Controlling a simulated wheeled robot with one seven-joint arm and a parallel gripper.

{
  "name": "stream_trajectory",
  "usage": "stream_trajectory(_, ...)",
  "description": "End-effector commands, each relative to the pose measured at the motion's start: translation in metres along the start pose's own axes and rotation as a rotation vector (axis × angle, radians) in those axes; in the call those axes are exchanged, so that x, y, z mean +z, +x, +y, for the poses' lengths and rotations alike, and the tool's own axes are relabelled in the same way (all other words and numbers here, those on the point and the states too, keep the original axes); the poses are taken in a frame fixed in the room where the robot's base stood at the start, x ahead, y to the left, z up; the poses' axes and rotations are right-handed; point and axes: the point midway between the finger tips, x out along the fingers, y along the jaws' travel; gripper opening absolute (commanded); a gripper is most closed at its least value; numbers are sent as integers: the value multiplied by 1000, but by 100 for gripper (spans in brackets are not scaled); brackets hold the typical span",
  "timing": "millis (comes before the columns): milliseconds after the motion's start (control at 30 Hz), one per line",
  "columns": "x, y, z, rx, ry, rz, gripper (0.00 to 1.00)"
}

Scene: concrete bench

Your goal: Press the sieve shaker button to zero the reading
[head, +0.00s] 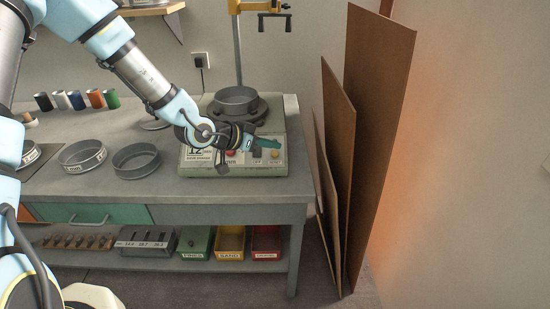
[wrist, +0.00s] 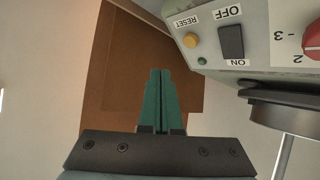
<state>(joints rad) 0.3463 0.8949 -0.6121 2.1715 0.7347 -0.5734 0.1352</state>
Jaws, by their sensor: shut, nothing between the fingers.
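The sieve shaker (head: 281,128) stands at the right end of the bench, with a grey sieve pan (head: 236,100) on top. My gripper (head: 277,143) is in front of its right side, green fingers shut and empty, pointing right. In the wrist view, the shut fingers (wrist: 160,72) stand apart from the panel in the picture. The panel appears upside down there, with a yellow button (wrist: 191,40) beside the RESET label, a black OFF/ON switch (wrist: 231,41), a small green lamp (wrist: 202,61) and a red knob (wrist: 313,37). My gripper hides part of the panel in the head view.
Two loose sieves (head: 83,157) (head: 136,161) sit on the bench to the left. Brown boards (head: 373,130) lean against the wall at right.

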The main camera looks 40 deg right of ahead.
Motion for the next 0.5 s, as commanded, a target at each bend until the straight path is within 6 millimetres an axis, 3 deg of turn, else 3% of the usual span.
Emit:
stream_trajectory(200, 16, 20, -14, 0, -1, -1, 0)
stream_trajectory(500, 22, 29, -21, 0, -1, 0, 0)
